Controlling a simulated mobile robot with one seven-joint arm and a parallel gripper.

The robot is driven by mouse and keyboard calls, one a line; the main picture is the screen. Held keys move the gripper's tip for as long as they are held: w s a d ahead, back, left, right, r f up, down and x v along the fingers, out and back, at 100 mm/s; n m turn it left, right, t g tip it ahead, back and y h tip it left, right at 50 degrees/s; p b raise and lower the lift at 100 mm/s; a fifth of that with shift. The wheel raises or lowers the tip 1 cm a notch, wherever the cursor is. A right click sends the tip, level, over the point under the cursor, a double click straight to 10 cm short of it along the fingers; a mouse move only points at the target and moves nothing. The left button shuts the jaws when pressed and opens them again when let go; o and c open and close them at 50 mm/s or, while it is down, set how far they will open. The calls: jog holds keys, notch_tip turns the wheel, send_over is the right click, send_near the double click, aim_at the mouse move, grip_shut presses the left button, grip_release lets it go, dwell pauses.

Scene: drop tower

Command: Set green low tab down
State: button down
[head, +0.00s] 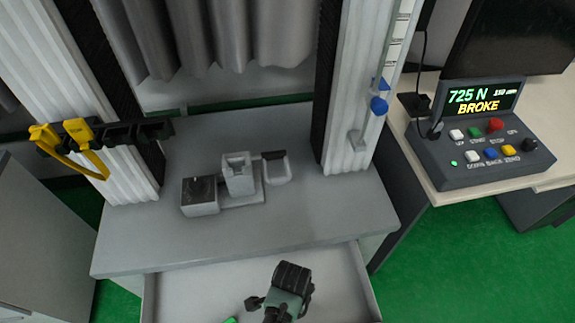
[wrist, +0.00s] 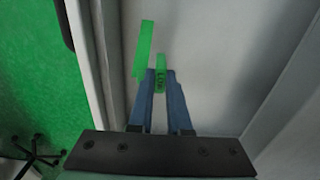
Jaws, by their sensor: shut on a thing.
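My gripper (wrist: 160,88) is shut on a small green tab (wrist: 160,74), whose face carries dark marks too small to read surely. It is held over the pale inside of an open drawer (head: 190,290). A longer green strip (wrist: 143,48) shows just beyond and left of the fingertips; I cannot tell whether it touches the held tab. In the head view my wrist is over the drawer at the bottom edge, the fingertips are not clearly seen, and a bit of green (head: 230,320) shows left of it.
Above the drawer is a grey bench (head: 310,215) with a grey fixture (head: 238,178) between white columns. A control box (head: 480,140) at right reads 725 N, BROKE. The drawer wall (wrist: 105,50) runs close on the left.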

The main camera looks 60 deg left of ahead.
jog(key=shift+f+b, duration=0.55)
jog(key=shift+f, duration=1.45)
jog(key=shift+f, duration=0.1)
jog(key=c, duration=0.9)
grip_release()
jog(key=shift+o, duration=0.2)
notch_tip(320, 180, up, 12)
jog(key=p, duration=0.3)
